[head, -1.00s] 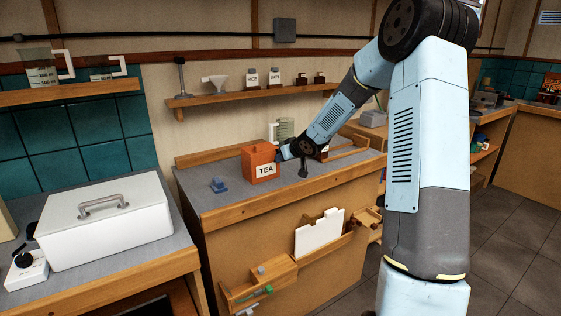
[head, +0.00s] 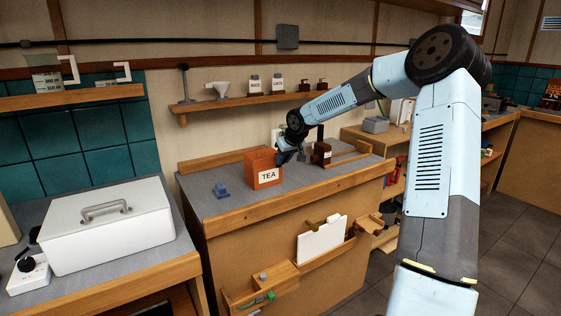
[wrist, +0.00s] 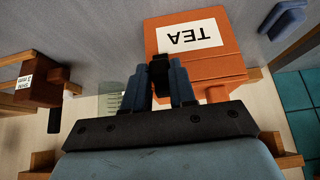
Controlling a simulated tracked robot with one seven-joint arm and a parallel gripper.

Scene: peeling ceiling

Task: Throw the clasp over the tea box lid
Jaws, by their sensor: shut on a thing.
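The orange tea box (head: 264,168) with a white TEA label stands on the grey counter in the head view. In the wrist view the tea box (wrist: 195,65) fills the upper middle, its label upside down. My gripper (head: 283,157) is at the box's right side, angled downward. In the wrist view my gripper (wrist: 166,72) is shut on a small black piece, the clasp (wrist: 159,68), close beside the box wall.
A blue block (head: 221,190) lies left of the box. A shelf (head: 250,104) hangs behind. The counter's front middle is clear.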

